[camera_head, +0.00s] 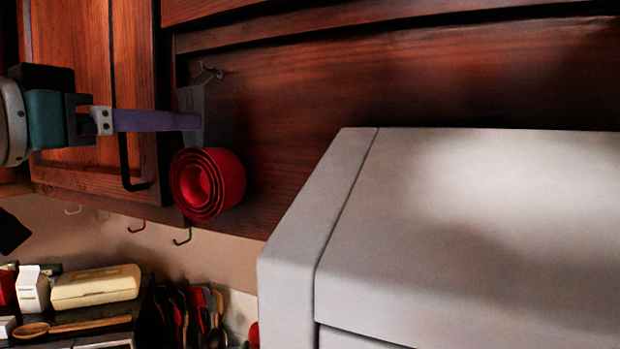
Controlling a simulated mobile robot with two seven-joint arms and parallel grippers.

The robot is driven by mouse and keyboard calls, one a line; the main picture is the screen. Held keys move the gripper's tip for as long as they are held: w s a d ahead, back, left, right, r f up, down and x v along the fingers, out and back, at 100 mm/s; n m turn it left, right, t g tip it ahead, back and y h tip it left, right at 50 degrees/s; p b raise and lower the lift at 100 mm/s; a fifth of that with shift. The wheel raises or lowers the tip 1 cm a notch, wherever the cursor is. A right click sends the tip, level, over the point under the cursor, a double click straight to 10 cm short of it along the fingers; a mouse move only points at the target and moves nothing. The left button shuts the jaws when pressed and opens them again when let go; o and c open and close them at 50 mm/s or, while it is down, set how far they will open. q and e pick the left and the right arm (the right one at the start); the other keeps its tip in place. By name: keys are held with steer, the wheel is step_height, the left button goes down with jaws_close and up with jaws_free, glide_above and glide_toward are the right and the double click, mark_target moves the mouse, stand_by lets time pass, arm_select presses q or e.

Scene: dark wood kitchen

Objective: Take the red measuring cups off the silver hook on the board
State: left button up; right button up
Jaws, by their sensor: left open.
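The red measuring cups (222,178) hang nested, mouths facing me, against the dark wood board (330,85). Their grey handle (190,100) runs up toward the small silver hook (211,71) near the top of the board. My left gripper (196,121) reaches in from the left at the handle, above the cups and below the hook. Its purple finger crosses the handle in the picture. One finger shows; the other is hidden. The gripper is open, and I cannot tell whether it touches the handle. My right gripper is not in view.
A large pale grey appliance (470,220) fills the lower right, close to the cups. A cabinet door (90,60) with a dark handle (126,165) is at left. Small coloured hooks (182,238) hang below it. A cream box (96,287) and utensils (205,315) stand lower left.

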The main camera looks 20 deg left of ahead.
mark_target(198, 147)
arm_select(q)
steer(key=w, duration=0.3)
steer(key=w+d, duration=0.1)
steer(key=w, duration=0.1)
steer(key=shift+w+b, duration=0.3)
jaws_close()
stand_by(1.2)
